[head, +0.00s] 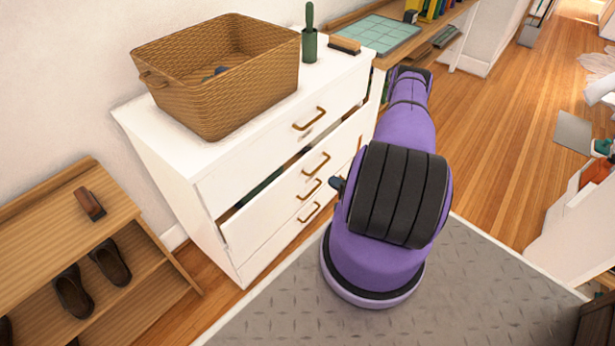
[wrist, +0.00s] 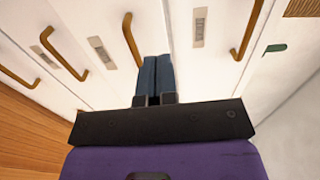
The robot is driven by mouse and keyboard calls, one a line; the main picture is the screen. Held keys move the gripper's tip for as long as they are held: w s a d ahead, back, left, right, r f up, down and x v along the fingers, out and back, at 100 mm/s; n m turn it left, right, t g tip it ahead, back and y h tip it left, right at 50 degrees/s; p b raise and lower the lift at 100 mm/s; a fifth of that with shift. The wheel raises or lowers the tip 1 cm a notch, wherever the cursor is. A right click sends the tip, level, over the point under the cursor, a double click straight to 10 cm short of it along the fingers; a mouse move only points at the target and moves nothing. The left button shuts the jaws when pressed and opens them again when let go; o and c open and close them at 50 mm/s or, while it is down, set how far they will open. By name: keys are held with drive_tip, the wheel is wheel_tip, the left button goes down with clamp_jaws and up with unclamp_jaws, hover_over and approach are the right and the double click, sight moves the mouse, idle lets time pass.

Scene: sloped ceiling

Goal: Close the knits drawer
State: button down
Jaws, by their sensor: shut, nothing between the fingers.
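A white dresser (head: 160,165) stands against the wall, its several drawers fitted with brass handles. Its second drawer from the top (head: 245,226) sticks out slightly, with a dark gap above its front. The other drawers look flush. Small label plates sit on the fronts, but I cannot read them, so I cannot tell which says knits. My gripper (wrist: 157,62) is shut and empty in the wrist view, its blue-grey fingers pointing at the drawer fronts, close beside the second drawer's handle (wrist: 132,42). I cannot tell whether they touch.
A wicker basket (head: 215,82) and a green brush-like item (head: 310,42) stand on the dresser top. A wooden shoe shelf (head: 70,200) stands at left. A desk with a green mat (head: 375,34) is beyond.

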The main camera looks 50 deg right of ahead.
sight(302, 161)
drive_tip(key=w, duration=0.9)
drive_tip(key=w+a, duration=0.1)
drive_tip(key=w, duration=0.3)
drive_tip(key=shift+w, duration=0.2)
drive_tip(key=shift+w, duration=0.1)
drive_tip(key=w, duration=0.3)
drive_tip(key=shift+w+a, duration=0.15)
drive_tip(key=shift+w, duration=0.15)
drive_tip(key=shift+w+r, duration=0.15)
drive_tip(key=shift+w, duration=0.3)
